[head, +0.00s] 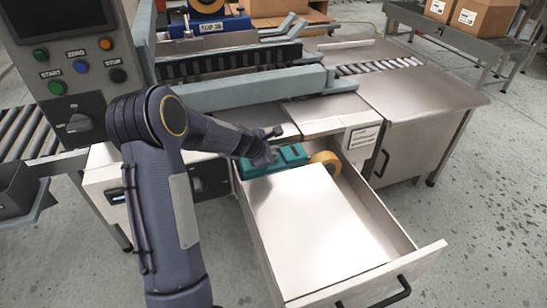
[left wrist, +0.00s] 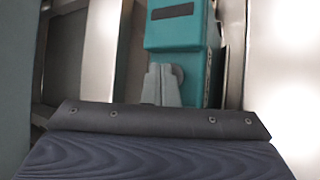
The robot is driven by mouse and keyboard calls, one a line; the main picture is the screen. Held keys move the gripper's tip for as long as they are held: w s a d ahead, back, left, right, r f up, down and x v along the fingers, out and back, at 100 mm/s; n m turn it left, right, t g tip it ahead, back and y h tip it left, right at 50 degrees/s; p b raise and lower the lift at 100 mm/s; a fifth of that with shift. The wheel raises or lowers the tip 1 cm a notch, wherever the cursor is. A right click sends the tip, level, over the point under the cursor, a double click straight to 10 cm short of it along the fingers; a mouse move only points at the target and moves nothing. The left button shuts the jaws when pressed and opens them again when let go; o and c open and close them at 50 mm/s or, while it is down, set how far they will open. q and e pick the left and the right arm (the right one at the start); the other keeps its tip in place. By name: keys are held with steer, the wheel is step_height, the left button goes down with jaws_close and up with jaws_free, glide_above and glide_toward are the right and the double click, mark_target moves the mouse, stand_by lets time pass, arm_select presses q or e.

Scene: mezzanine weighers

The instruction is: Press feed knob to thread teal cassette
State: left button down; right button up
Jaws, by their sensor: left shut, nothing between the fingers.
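The teal cassette (head: 292,154) lies at the back of an open drawer (head: 400,238). It also shows in the left wrist view (left wrist: 174,33), with a dark label on top. My left gripper (head: 270,146) is over the cassette, shut and empty. In the left wrist view its closed fingertips (left wrist: 160,72) are at the cassette's near part. A grey round part (left wrist: 178,75), seemingly the feed knob, shows just beside the fingertips and is partly hidden by them. I cannot tell whether they touch. My right gripper is not in view.
A yellow tape roll (head: 326,160) sits right of the cassette. A flat metal panel (head: 312,225) fills the drawer's front. The machine's counter edge (head: 330,122) is close behind the cassette. A control panel (head: 75,70) with buttons stands at left. Floor on the right is clear.

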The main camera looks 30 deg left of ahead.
arm_select(q)
steer(key=shift+f+b, duration=0.4)
steer(key=shift+f, duration=0.15)
steer(key=shift+r, duration=0.15)
stand_by(0.4)
steer(key=shift+r+p, duration=1.15)
step_height(320, 180, up, 5)
steer(key=p, duration=0.5)
steer(key=shift+r, duration=0.1)
